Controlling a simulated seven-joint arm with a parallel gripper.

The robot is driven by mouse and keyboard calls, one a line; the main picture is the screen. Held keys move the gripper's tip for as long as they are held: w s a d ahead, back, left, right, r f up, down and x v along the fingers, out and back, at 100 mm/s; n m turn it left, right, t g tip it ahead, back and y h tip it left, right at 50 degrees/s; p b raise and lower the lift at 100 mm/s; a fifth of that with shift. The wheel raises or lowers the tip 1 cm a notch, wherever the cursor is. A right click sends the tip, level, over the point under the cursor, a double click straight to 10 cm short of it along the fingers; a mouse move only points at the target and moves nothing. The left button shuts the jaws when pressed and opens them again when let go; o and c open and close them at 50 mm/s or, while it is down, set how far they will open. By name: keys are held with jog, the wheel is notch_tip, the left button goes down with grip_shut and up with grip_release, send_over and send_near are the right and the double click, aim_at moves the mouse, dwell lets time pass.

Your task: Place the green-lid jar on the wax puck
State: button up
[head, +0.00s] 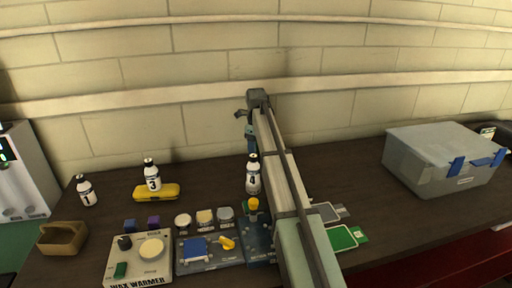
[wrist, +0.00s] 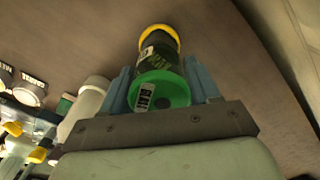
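The green-lid jar (wrist: 162,90) shows in the wrist view, dark-bodied, with its green lid toward the camera and a yellow rim at its far end. My gripper (wrist: 160,82) has one blue finger on each side of the jar, with no clear gap, and appears shut on it. I cannot tell whether the jar touches the table. In the head view my gripper (head: 249,136) is behind bottle 4, partly hidden by my arm, and I cannot make out the jar. Round pucks (head: 205,217) sit in a row at centre left; their labels are unreadable, so I cannot tell which is wax.
Bottle 4 (head: 253,178) stands close to my gripper. A wax warmer (head: 125,270) is at the front. A lidded grey bin (head: 440,165) is at right.

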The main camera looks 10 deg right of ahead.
jog(key=o, duration=0.3)
notch_tip(320, 180, up, 12)
jog(key=shift+r, duration=0.2)
dwell(0.5)
